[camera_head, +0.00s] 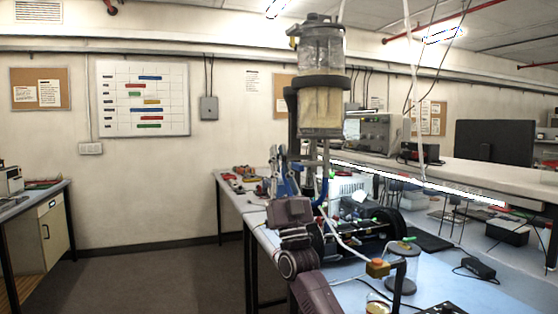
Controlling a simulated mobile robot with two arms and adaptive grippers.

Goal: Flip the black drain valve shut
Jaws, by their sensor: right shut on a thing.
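A tall clear sealed cylinder (321,45) with a beige lower part (320,108) stands upright in the upper middle of the head view. A black band (322,82) goes around it, and a black bar runs down its left side. Thin legs or tubes come out below it. My right gripper (284,168) is just below and left of the cylinder's base, at the end of my dark arm. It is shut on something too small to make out. I cannot pick out the black drain valve clearly; the area under the cylinder is cluttered. My left gripper is not in view.
Black equipment (385,222) stands behind my arm. Cables hang from above. The floor (150,275) at left is clear.

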